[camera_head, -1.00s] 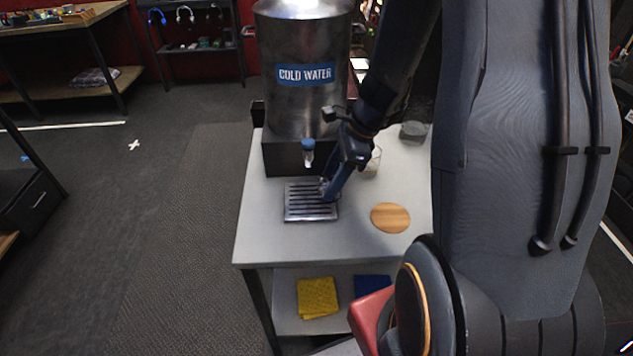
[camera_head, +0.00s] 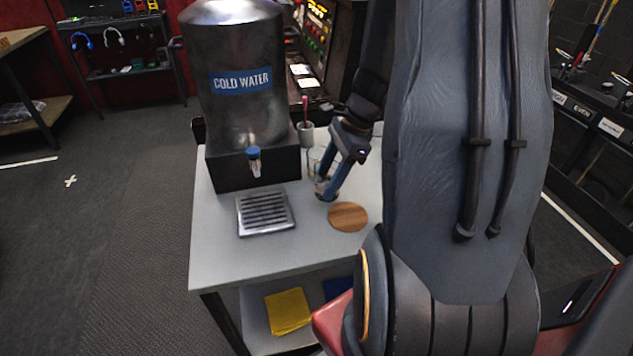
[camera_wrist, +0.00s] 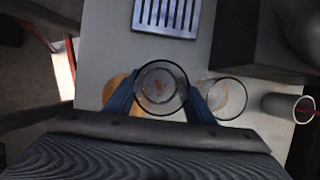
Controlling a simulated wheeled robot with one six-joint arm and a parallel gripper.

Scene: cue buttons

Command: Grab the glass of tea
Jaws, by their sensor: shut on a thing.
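My gripper (camera_head: 328,187) is shut on a clear glass (camera_wrist: 161,88), with one finger on each side of it in the wrist view. The glass has small reddish-brown flecks at its bottom; I cannot tell whether it holds tea. A second clear glass (camera_wrist: 224,97) with a brownish tint stands to the right in the wrist view, apart from my fingers.
A metal COLD WATER dispenser (camera_head: 240,85) stands at the back left of the white table (camera_head: 225,262). The slatted drip tray (camera_head: 266,212) lies before its tap. A small cup (camera_head: 305,134) with a red stick stands behind my gripper. The table's front is clear.

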